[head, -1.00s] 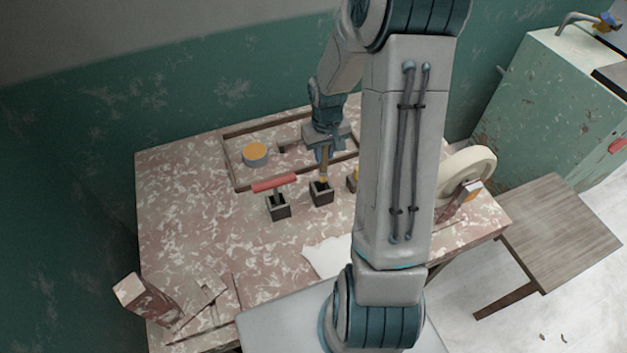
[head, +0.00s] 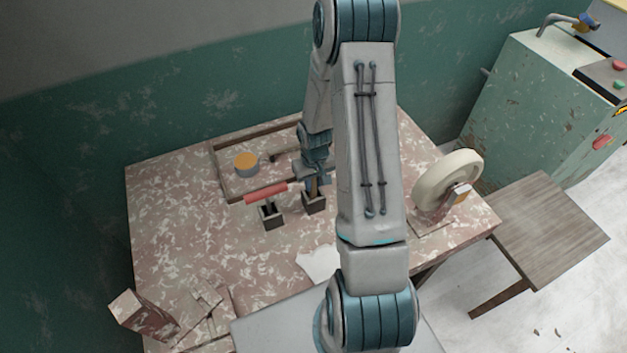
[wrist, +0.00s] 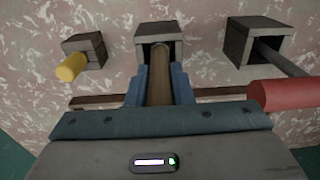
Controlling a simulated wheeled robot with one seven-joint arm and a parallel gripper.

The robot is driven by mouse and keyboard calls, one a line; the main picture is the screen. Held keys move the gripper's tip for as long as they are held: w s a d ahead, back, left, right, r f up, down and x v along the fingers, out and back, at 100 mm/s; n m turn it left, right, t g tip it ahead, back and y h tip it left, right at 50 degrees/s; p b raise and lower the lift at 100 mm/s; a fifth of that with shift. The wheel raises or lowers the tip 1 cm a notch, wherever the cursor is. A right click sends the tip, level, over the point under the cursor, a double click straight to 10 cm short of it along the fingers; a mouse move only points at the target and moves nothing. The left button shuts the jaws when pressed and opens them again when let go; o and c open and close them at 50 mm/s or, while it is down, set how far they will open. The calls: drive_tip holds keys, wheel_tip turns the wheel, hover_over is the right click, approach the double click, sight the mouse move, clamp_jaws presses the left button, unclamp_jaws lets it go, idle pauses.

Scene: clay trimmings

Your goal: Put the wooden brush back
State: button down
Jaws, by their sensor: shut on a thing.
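The wooden brush shows as a brown handle (wrist: 161,72) between my fingers in the wrist view. Its far end reaches into the opening of the middle dark holder box (wrist: 150,28), and its lower end is hidden there. In the head view a short length of the handle (head: 314,187) shows just above that box (head: 314,205), roughly upright. My gripper (wrist: 160,86) is shut on the handle, with a blue finger on each side. In the head view my gripper (head: 313,174) is close above the box, partly hidden by my arm.
A holder with a red-handled roller (head: 266,193) stands left of the middle box. In the wrist view a yellow-handled tool (wrist: 73,67) sits in another box. An orange-topped tin (head: 246,165) stands behind, inside a wooden frame. A cream wheel (head: 447,184) stands at the right.

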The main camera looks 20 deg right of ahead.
drive_tip(key=c, duration=1.7)
unclamp_jaws()
drive_tip(key=shift+f, duration=0.15)
drive_tip(key=o, duration=0.4)
drive_tip(key=r+b, duration=0.1)
drive_tip(key=r, duration=1.1)
drive_tip(key=shift+s+r, duration=0.1)
drive_tip(key=shift+s, duration=0.1)
drive_tip(key=s+a+r+t, duration=0.1)
drive_tip(key=s+a+r, duration=0.2)
drive_tip(key=s+r, duration=0.3)
drive_tip(key=s+a+r+t, duration=0.1)
drive_tip(key=s+a+r, duration=0.2)
drive_tip(key=s+r, duration=0.2)
drive_tip(key=s+a+r+t, duration=0.1)
drive_tip(key=s+a+r, duration=0.2)
drive_tip(key=s+r, duration=0.3)
drive_tip(key=shift+a+v, duration=0.25)
drive_tip(key=shift+v, duration=0.85)
